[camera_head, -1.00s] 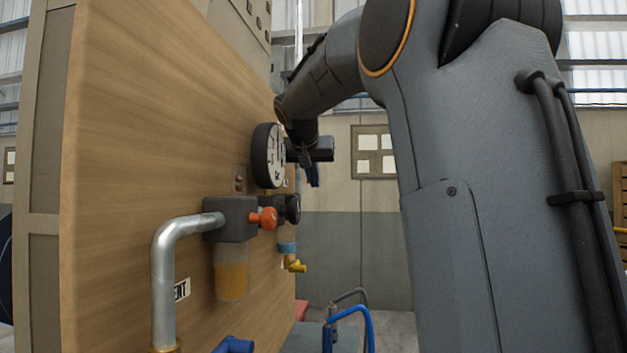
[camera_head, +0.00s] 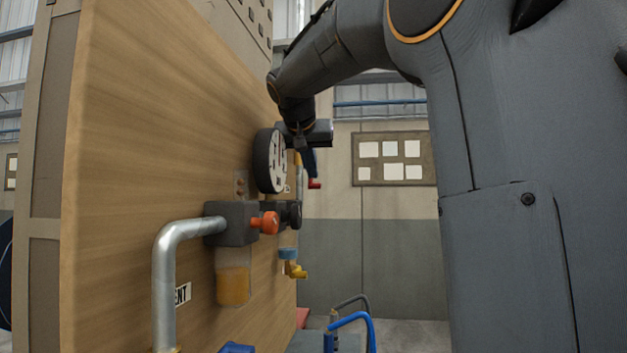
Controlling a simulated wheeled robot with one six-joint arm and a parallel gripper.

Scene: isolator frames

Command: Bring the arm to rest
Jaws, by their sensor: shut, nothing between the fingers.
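My arm comes down from the top right and bends over towards the wooden panel (camera_head: 140,150). Its wrist end is beside and partly behind the round white-faced gauge (camera_head: 275,160). My gripper (camera_head: 309,164) shows only as a small dark shape below the wrist, to the right of the gauge. It is shut, and I see nothing held in it. The fingertips are small and hard to make out. A small red part (camera_head: 315,184) shows just below it; I cannot tell whether they touch.
The panel carries a dark filter unit (camera_head: 231,223) with an orange knob (camera_head: 269,223), an amber bowl (camera_head: 233,286), a grey pipe (camera_head: 165,280) and a brass fitting (camera_head: 297,271). A blue hose (camera_head: 352,319) rises at the bottom. Open floor and a wall with a pinboard (camera_head: 394,159) lie beyond.

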